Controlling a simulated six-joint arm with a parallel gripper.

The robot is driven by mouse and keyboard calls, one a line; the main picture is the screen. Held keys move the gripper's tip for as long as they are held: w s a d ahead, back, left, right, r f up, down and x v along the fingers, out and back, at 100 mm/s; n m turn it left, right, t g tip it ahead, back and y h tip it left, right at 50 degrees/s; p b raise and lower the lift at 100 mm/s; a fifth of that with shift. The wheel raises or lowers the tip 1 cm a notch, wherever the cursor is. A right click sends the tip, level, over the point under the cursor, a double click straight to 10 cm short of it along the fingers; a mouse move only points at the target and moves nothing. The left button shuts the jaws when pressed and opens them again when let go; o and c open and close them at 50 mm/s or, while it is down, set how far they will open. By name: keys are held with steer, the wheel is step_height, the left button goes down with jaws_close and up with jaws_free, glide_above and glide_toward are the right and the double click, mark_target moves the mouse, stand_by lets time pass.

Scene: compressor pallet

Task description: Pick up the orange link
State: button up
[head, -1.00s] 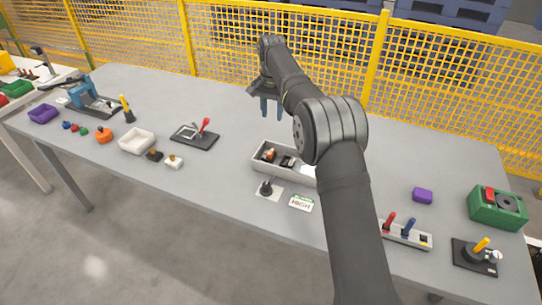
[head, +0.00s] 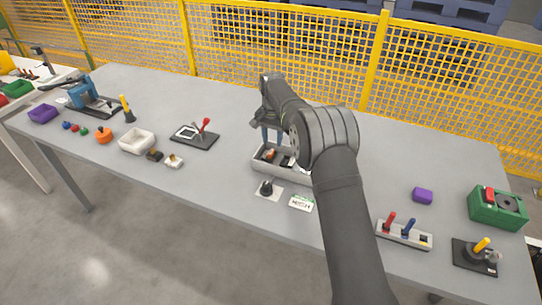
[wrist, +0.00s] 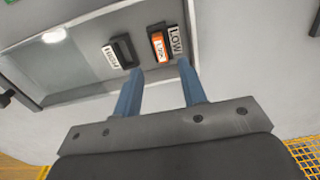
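The orange link (wrist: 158,45) lies in a grey tray (wrist: 75,97), with a white label on its face. In the head view the tray (head: 284,177) is mid-table, and a bit of orange (head: 269,154) shows at its left end. My gripper (wrist: 160,67) is open and empty, its two blue fingers spread apart. In the wrist view the link appears just beyond the fingertips, between their lines. In the head view my gripper (head: 271,138) is over the tray's far left part. My arm hides the tray's right end.
In the tray, a LOW plate (wrist: 174,42) sits close right of the link; a black piece (wrist: 124,51) and another white plate (wrist: 110,57) are left. A black knob (head: 266,188) and a HIGH card (head: 301,203) lie in front of the tray.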

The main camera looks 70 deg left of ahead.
mark_target(271, 151)
steer(key=f, duration=0.5)
steer(key=shift+s+d, duration=0.15)
steer(key=shift+s, duration=0.1)
jaws_close()
steer(key=shift+r, duration=0.2)
